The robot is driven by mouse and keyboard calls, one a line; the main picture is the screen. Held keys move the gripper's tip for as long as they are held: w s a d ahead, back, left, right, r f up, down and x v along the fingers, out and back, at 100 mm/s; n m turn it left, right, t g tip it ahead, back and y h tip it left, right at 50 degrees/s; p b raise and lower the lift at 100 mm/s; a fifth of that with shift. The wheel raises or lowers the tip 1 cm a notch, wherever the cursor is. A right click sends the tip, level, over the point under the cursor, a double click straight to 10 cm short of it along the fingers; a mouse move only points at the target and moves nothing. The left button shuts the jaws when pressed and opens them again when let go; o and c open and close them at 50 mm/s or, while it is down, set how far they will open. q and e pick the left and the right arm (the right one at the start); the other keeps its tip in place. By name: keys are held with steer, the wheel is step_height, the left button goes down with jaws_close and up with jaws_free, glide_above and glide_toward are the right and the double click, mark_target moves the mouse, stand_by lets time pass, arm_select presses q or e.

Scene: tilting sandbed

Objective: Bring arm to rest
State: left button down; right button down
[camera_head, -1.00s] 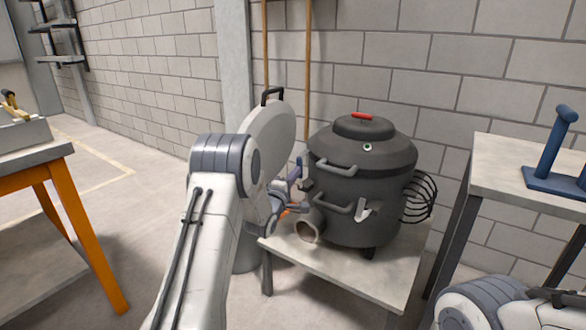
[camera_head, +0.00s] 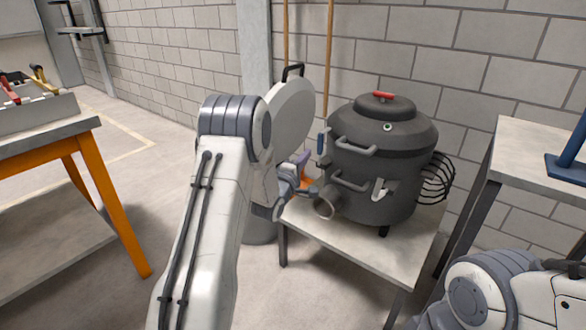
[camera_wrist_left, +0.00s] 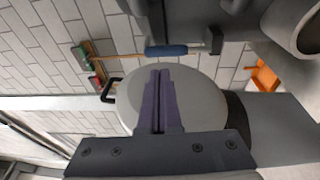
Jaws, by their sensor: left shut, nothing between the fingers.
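My left arm reaches up from the bottom of the head view. Its gripper (camera_head: 303,160) is partly hidden by the wrist, just left of the dark furnace (camera_head: 375,165). In the left wrist view its purple fingers (camera_wrist_left: 160,100) are together with nothing between them. A blue handle (camera_wrist_left: 166,50) on a dark bracket lies beyond the fingertips, apart from them; it also shows in the head view (camera_head: 322,143) at the furnace's left side. My right arm shows at the lower right, with its gripper out of view.
A round grey lid (camera_head: 295,110) with a black handle stands close behind the left wrist. The furnace, with a side pipe (camera_head: 325,203), stands on a low table (camera_head: 345,245). An orange-legged bench (camera_head: 100,215) is at left, a taller table (camera_head: 540,150) at right. Open floor lies between bench and arm.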

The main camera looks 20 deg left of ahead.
arm_select(q)
steer(key=s+p, duration=0.1)
steer(key=s, duration=0.7)
steer(key=d+m+g+h, duration=0.2)
steer(key=d+m+g, duration=0.4)
steer(key=d, duration=0.6)
steer(key=s+d+f+m+g, duration=0.2)
steer(key=s+d+m+g, duration=0.2)
steer(key=s+d+m, duration=0.45)
steer(key=s+d+m+g, duration=0.1)
steer(key=s+m+g, duration=0.25)
steer(key=s, duration=0.65)
steer(key=s+d+r+m+g+y, duration=0.15)
steer(key=s+m, duration=0.25)
steer(key=s, duration=0.6)
steer(key=s+d+m+g, duration=0.1)
steer(key=s+m+g, duration=0.25)
steer(key=s, duration=0.65)
step_height(320, 180, up, 34)
steer(key=p, duration=3.4)
steer(key=shift+d+f, duration=0.15)
steer(key=shift+f, duration=0.05)
